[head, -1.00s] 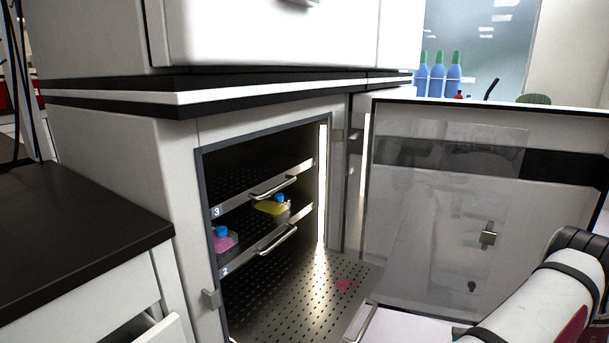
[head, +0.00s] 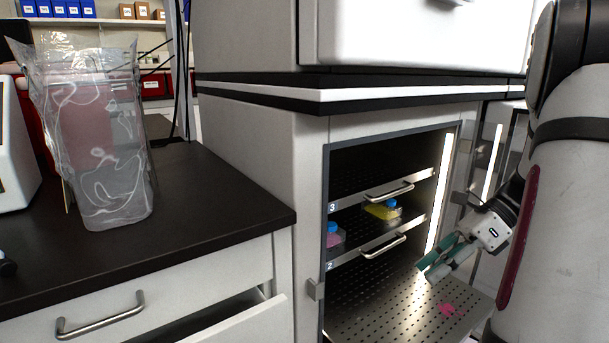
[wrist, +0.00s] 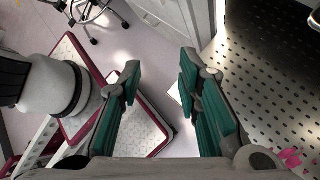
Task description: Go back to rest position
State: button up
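My gripper (head: 447,262) is in front of the open cabinet at the right in the head view, beside the pulled-out lower shelf (head: 390,318). In the wrist view my gripper (wrist: 158,105) has its two green-padded fingers well apart with nothing between them. Below the fingers the wrist view shows floor and part of my own base. The perforated shelf also shows at the right of the wrist view (wrist: 262,60).
The cabinet holds a flask with yellow liquid (head: 381,211) and a pink flask (head: 334,240) on a shelf. A pink patch (head: 449,309) lies on the pulled-out shelf. A bag-covered container (head: 105,150) stands on the dark counter (head: 200,215). A drawer (head: 230,322) below stands partly open.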

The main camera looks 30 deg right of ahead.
jog(key=s+a+r+n+g+h, duration=0.1)
jog(key=a+r+n+g+h, duration=0.15)
jog(key=a+n, duration=0.5)
jog(key=a+r+n+g+h, duration=0.15)
jog(key=a+r+n, duration=0.3)
jog(key=a, duration=0.65)
jog(key=s+a+f+n+h, duration=0.3)
jog(key=s+a+n+h, duration=0.2)
jog(key=s+a+n, duration=0.85)
jog(key=d+r+n+t+p, duration=0.1)
jog(key=d+r+t+p, duration=0.1)
jog(key=r+p, duration=1.1)
jog(key=w+d+r+n+t+p, duration=0.1)
jog(key=d+r+t+p, duration=0.1)
jog(key=r+p, duration=1.2)
notch_tip(320, 180, up, 2)
jog(key=shift+d+r+n+t, duration=0.25)
jog(key=shift+d+n+t, duration=0.05)
jog(key=shift+n+t, duration=0.1)
